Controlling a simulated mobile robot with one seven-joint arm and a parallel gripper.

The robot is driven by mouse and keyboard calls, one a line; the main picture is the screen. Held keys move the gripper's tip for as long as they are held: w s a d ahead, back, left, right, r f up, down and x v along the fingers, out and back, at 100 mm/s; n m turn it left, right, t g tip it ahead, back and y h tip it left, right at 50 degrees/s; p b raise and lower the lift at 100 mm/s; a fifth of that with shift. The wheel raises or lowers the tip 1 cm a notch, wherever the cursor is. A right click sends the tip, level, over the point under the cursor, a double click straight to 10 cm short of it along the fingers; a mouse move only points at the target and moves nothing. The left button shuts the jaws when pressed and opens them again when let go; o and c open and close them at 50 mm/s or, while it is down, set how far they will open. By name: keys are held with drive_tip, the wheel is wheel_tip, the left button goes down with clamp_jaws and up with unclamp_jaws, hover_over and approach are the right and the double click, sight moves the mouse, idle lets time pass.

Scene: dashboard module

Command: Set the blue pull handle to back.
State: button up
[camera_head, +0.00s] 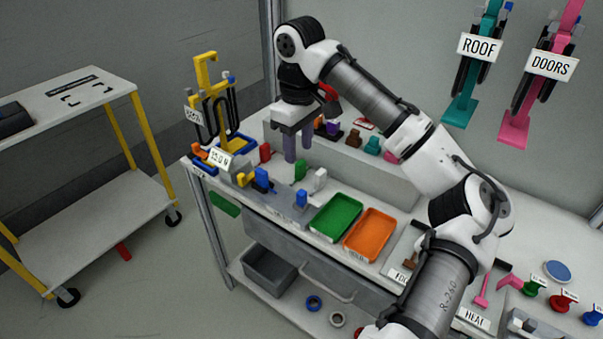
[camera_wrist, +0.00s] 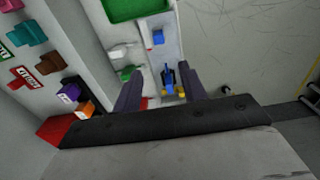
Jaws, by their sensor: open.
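Two blue pieces stand on the grey panel along the front of the bench. The larger blue piece, which looks like the pull handle (camera_head: 262,179), is near the panel's left end beside a yellow part. In the wrist view this blue handle (camera_wrist: 168,77) shows between my fingers, beyond their tips. A smaller blue piece (camera_head: 301,198) stands farther right and also shows in the wrist view (camera_wrist: 158,37). My gripper (camera_head: 298,153) is open and empty, pointing down above and behind the panel. Its fingers (camera_wrist: 161,70) appear apart from the handle. The handle's exact setting cannot be read.
A green piece (camera_head: 300,169) and a white piece (camera_head: 320,179) stand close to my fingers. A green tray (camera_head: 335,217) and an orange tray (camera_head: 369,234) lie to the right. A yellow stand (camera_head: 208,78) rises at the left end, and a raised shelf (camera_head: 385,183) runs behind.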

sight(302, 192)
drive_tip(key=f, duration=1.3)
drive_tip(key=shift+s+d+f, duration=0.2)
drive_tip(key=shift+d+f, duration=0.1)
drive_tip(key=shift+d, duration=0.05)
clamp_jaws()
